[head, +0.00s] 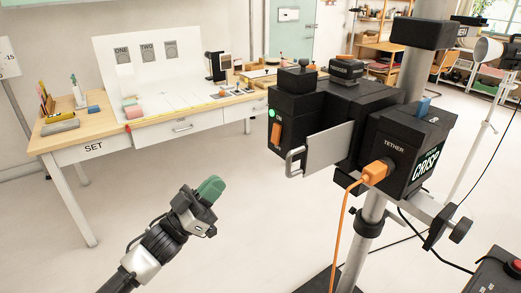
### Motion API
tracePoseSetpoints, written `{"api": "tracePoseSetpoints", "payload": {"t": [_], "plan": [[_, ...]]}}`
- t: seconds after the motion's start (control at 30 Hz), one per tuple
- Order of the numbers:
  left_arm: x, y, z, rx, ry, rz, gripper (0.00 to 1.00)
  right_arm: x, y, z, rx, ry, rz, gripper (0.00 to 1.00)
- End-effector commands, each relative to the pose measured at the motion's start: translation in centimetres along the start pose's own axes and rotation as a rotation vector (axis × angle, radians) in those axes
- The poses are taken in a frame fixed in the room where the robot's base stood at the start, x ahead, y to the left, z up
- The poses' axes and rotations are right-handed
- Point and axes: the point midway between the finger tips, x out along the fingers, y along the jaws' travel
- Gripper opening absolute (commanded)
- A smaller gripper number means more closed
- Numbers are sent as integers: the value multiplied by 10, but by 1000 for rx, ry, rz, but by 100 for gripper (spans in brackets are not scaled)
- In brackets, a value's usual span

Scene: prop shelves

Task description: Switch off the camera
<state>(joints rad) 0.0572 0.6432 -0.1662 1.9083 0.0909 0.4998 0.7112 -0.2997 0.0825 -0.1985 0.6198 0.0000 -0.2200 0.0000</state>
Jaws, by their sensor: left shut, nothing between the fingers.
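The camera (330,98) is a large black boxy unit on a grey stand at the right of the head view. On its left face are a glowing green light (272,113) and an orange rocker switch (277,133) with small lettering by it. An orange plug (376,172) sits in the side marked TETHER. My left gripper (211,187) is shut and empty, with green fingertips, below and left of the camera and apart from it. My right gripper is not in view.
A grey plate with a handle (322,148) sticks out from the camera's side. An orange cable (340,237) hangs from the plug. A wooden table (105,122) marked SET stands behind at the left. The floor between table and stand is clear.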

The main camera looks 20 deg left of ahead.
Motion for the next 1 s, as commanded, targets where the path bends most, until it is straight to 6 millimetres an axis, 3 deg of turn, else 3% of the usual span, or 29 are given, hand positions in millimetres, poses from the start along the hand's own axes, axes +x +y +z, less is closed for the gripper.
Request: {"api": "tracePoseSetpoints", "payload": {"t": [0.27, 0.67, 0.8, 1.0], "plan": [[25, -1, -2, 1, 2, -1, 0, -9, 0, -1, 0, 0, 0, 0], [107, -1, 0, 0, 0, -3, 0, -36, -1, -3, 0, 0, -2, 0], [119, -1, 18, -1, -2, -4, 0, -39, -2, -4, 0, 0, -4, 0], [128, -1, 28, 0, -2, -3, 0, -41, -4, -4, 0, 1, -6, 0]]}}
